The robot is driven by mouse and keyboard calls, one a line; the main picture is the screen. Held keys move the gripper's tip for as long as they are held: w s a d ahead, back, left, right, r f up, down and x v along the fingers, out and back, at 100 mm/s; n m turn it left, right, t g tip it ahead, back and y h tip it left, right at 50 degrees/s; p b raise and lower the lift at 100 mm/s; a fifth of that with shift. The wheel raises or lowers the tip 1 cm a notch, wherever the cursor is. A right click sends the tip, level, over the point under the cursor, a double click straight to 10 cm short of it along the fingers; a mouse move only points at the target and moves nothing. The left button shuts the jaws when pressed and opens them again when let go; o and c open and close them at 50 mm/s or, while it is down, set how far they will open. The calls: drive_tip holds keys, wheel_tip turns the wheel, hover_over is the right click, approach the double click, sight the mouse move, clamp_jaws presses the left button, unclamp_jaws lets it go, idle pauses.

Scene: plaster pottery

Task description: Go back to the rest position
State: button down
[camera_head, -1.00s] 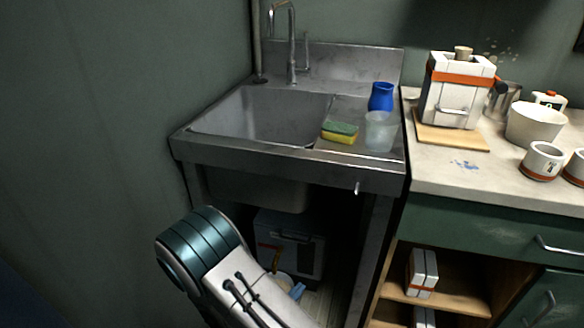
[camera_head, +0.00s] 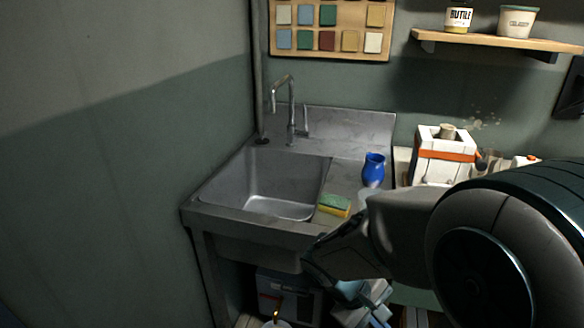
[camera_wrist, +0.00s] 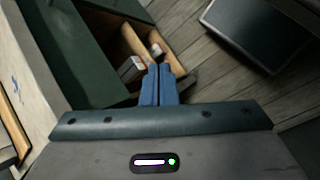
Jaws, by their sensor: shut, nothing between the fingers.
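My gripper (camera_wrist: 158,84) shows in the wrist view with its two blue fingers pressed together and nothing between them. It points down past an open wooden cabinet shelf toward the floor and touches nothing that I can see. In the head view my dark arm covers the lower right, in front of the counter and the sink's right front corner. The gripper's end there is low in front of the sink and partly hidden.
The steel sink (camera_head: 228,223) holds a green-yellow sponge (camera_head: 335,205) and a blue vase (camera_head: 373,170) on its drainboard. A white, orange-banded container (camera_head: 443,158) stands on the counter. The wrist view shows a dark mat (camera_wrist: 258,32) on the plank floor.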

drive_tip(key=s+a+r+m+t+y+p, duration=0.1)
drive_tip(key=s+r+m+y+p, duration=0.1)
drive_tip(key=r, duration=0.6)
drive_tip(key=s+a+r+m+t+y+p, duration=0.1)
drive_tip(key=r+m+y+p, duration=0.3)
drive_tip(key=r, duration=0.4)
drive_tip(key=shift+s+r+m+t+y+p, duration=0.2)
drive_tip(key=shift+s+m+t+y+p, duration=0.35)
drive_tip(key=shift+t, duration=0.25)
